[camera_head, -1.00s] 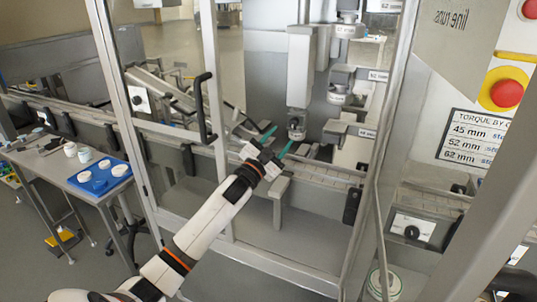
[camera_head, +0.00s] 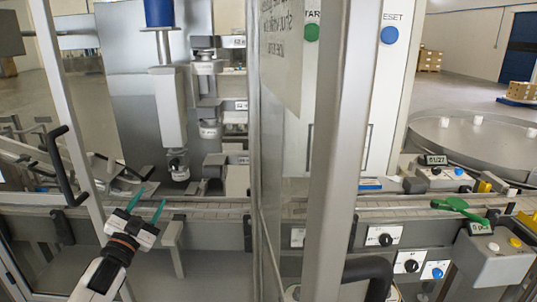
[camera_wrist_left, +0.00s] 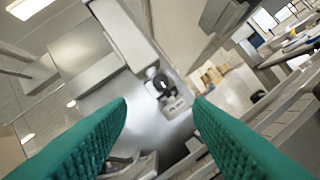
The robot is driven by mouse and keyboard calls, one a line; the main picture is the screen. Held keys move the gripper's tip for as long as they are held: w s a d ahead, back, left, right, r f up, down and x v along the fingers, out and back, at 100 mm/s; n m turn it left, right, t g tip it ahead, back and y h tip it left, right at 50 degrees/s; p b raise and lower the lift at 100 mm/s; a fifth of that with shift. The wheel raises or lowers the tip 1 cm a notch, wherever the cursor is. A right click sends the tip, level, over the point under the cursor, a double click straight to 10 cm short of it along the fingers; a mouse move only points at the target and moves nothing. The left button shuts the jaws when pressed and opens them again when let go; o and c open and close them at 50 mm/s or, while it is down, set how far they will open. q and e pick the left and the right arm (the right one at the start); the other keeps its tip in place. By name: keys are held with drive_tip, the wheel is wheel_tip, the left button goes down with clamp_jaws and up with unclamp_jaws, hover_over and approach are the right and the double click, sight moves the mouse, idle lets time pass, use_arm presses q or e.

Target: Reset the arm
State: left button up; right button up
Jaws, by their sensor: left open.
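My left gripper (camera_head: 148,205) shows at the lower left of the head view, with its two green fingers spread apart and nothing between them. It is inside the machine's framed opening, in front of the conveyor (camera_head: 210,207) and below and left of the hanging filling head (camera_head: 177,165). In the left wrist view the green fingers (camera_wrist_left: 158,115) stand wide apart with a clear gap. The filling head (camera_wrist_left: 165,92) shows beyond that gap, apart from the fingers. My right gripper is not in view.
A black door handle (camera_head: 62,165) and metal posts (camera_head: 340,150) frame the opening. A blue RESET button (camera_head: 390,35) is at the upper right.

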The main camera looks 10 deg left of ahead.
use_arm(q)
drive_tip(key=s+d+f+n+g, duration=0.2)
drive_tip(key=s+d+f+g, duration=0.35)
drive_tip(key=f, duration=0.45)
drive_tip(key=s+d+f+n+g, duration=0.2)
drive_tip(key=s+d+f+g, duration=0.2)
drive_tip(key=s+d+f, duration=0.45)
drive_tip(key=s+d+f+n+g+h, duration=0.1)
drive_tip(key=s+d+f+g, duration=0.3)
drive_tip(key=s, duration=0.5)
drive_tip(key=s+d+f+g, duration=0.4)
drive_tip(key=s+d, duration=0.1)
drive_tip(key=s, duration=0.4)
wheel_tip(320, 180, down, 24)
drive_tip(key=g, duration=0.2)
drive_tip(key=s+a+f+g, duration=0.1)
drive_tip(key=s+a+f, duration=0.2)
drive_tip(key=s+f, duration=1.5)
drive_tip(key=shift+a, duration=0.15)
